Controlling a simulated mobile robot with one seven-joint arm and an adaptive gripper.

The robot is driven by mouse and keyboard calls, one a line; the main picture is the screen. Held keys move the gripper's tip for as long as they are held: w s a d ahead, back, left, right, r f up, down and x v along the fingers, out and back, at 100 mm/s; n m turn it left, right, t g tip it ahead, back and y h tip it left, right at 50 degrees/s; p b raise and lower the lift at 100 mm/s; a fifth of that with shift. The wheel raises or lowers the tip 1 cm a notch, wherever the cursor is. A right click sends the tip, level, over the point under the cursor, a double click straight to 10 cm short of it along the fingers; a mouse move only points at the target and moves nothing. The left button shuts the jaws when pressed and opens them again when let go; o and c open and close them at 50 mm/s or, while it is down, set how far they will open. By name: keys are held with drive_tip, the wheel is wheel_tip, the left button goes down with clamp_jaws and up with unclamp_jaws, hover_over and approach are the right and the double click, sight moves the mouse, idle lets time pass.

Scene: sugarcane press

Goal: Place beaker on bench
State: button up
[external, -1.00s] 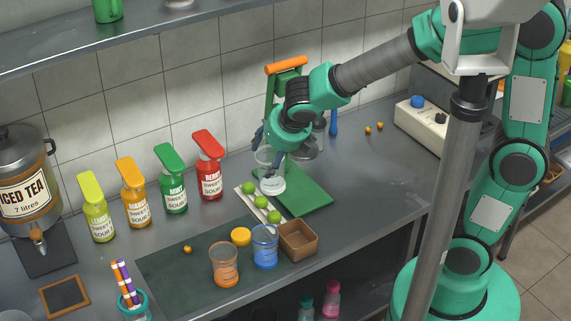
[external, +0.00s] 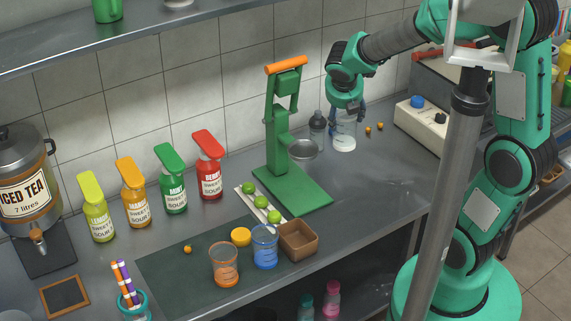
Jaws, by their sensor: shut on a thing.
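The clear glass beaker (external: 344,138) with white markings is upright at the back of the grey bench (external: 385,185), right of the green press. My gripper (external: 346,112) points down and is shut on the beaker's upper part. The beaker's base is at or very close to the bench top; I cannot tell whether it touches. The fingers partly hide its rim.
The green press (external: 300,190) with an orange handle stands to the left. A grey bottle (external: 317,130) is close beside the beaker. The bench's front right is clear.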

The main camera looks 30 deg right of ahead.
drive_tip(key=s+d+m+g+h, duration=0.1)
drive_tip(key=s+d+m+g, duration=0.2)
drive_tip(key=d, duration=0.8)
drive_tip(key=s+d+m+h, duration=0.1)
drive_tip(key=s+d+m, duration=0.25)
drive_tip(key=d, duration=0.75)
wheel_tip(320, 180, down, 18)
drive_tip(key=shift+w+d+p, duration=0.15)
drive_tip(key=shift+p, duration=0.2)
drive_tip(key=shift+m, duration=0.25)
drive_tip(key=w+d, duration=0.3)
drive_tip(key=w, duration=0.3)
drive_tip(key=w+d+f+b, duration=0.1)
drive_tip(key=w+d, duration=0.3)
drive_tip(key=w, duration=0.3)
drive_tip(key=shift+w+f, duration=0.15)
drive_tip(key=shift+w, duration=0.05)
